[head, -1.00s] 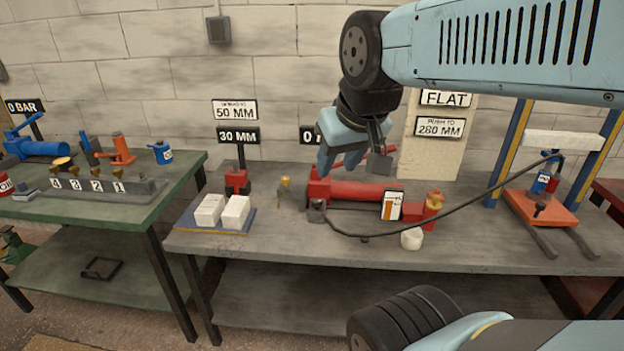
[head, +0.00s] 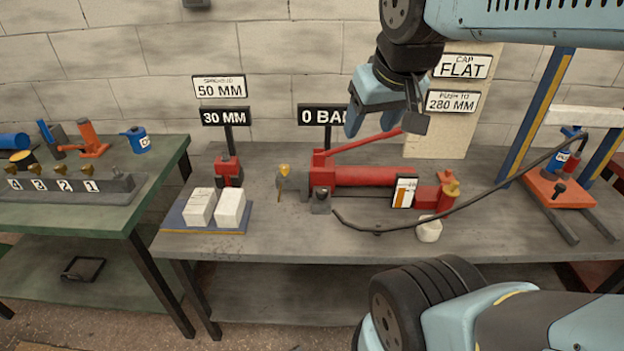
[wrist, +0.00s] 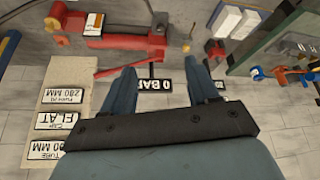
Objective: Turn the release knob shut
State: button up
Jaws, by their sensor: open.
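The red hand pump (head: 375,176) lies on the grey bench, with a raised red lever (head: 362,141).
A black hose (head: 470,214) runs from near the dark block to the press (head: 556,189) at right. White blocks (head: 215,208) lie on a tray at left. A brass-topped part (head: 283,180) and a white piece (head: 428,230) stand near the pump. The 0 BAR sign (head: 320,117) is behind.

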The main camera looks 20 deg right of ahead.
jog(key=shift+o, duration=0.3)
jog(key=w+d+f+n+g+h, duration=0.1)
jog(key=w+f+n, duration=0.1)
jog(key=w, duration=0.4)
jog(key=shift+w+n+g, duration=0.25)
jog(key=shift+n+g, duration=0.15)
jog(key=shift+n, duration=0.4)
jog(key=n+g+y, duration=0.1)
jog(key=n+g, duration=0.3)
jog(key=n, duration=1.2)
send_over(322, 189)
notch_tip(322, 189, down, 21)
notch_tip(322, 189, down, 13)
jog(key=shift+f, duration=0.15)
